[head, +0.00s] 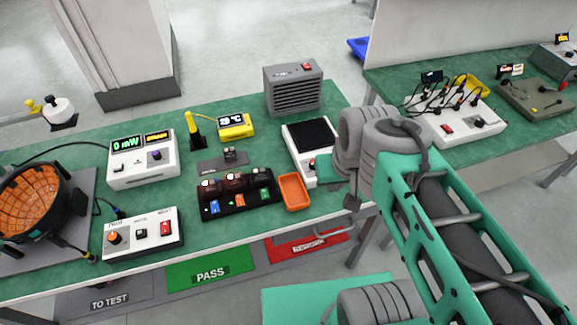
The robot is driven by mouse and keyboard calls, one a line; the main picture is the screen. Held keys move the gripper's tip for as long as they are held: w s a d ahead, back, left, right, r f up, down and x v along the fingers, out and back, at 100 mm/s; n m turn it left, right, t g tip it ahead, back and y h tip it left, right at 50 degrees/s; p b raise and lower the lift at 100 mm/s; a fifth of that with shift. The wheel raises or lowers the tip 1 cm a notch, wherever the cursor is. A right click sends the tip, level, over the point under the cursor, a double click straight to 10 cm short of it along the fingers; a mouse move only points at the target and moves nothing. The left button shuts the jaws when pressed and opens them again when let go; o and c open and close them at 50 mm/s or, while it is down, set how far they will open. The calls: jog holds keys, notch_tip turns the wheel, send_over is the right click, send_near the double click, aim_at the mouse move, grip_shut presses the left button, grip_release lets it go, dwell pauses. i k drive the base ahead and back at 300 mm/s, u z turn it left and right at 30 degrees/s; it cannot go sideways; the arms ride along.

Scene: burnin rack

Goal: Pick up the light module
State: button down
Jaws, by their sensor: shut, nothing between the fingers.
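Three small dark modules with glossy domed tops (234,183) stand in a row in a black rack (240,209) on the green bench. Blue, orange and green tags sit in front of them. Another small dark piece (229,152) sits on a grey plate (210,167) just behind the rack. The frame does not show clearly which of these is the light module. My teal arm with grey joints reaches up from the lower right, right of the rack. My gripper cannot be made out in this view.
An orange tray (294,193) stands right of the rack. A white unit with a black top (311,140), a fan heater (293,90), a yellow display (236,128), a power meter (143,165) and a switch box (142,235) surround it. A round orange-lined bowl (38,203) is at left.

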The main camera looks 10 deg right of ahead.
aim_at(258, 172)
jog(key=z, duration=0.05)
jog(key=i, duration=0.55)
jog(key=u, duration=1.5)
jog(key=k, duration=0.3)
jog(key=u, duration=0.65)
